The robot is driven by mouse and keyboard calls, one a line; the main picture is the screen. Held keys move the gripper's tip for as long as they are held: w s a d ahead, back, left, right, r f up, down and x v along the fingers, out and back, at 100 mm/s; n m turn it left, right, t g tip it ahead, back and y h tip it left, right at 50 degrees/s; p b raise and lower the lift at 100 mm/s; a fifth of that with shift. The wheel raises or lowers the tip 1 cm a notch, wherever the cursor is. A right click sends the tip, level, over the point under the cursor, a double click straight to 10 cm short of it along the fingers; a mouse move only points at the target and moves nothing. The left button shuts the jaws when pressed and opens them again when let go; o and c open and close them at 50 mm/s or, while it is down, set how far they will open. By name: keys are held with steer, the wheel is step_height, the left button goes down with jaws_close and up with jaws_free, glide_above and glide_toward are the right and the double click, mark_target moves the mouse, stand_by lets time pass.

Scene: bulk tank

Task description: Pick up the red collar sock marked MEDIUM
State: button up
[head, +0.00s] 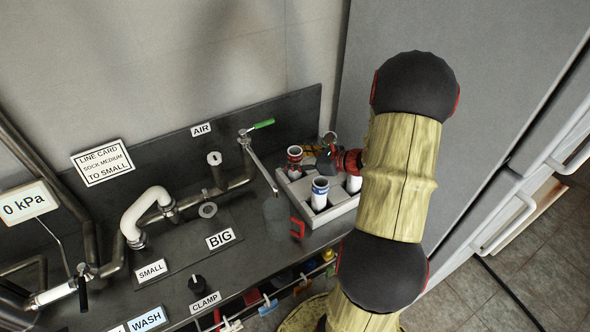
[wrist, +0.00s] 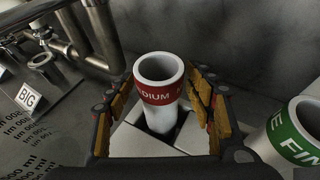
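The red collar sock marked MEDIUM (head: 294,158) stands upright in the back left of a pale rack (head: 336,212). In the wrist view this white tube with its red band (wrist: 158,92) reads "DIUM". It shows between the two fingers of my gripper (wrist: 163,84), with a gap on each side. My gripper is open and empty. In the head view my gripper (head: 312,156) is just right of the sock, partly hidden by my own arm. I cannot tell how deep the sock sits between the fingertips.
A green collar sock marked FINE (wrist: 295,135) stands close to the right finger. A blue collar sock (head: 319,190) stands at the rack's front. A green-handled valve (head: 262,124) and pipes lie to the left. The back wall (head: 300,105) is close behind the rack.

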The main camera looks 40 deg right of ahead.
steer(key=shift+c, duration=1.2)
steer(key=c, duration=0.9)
steer(key=shift+c, duration=0.2)
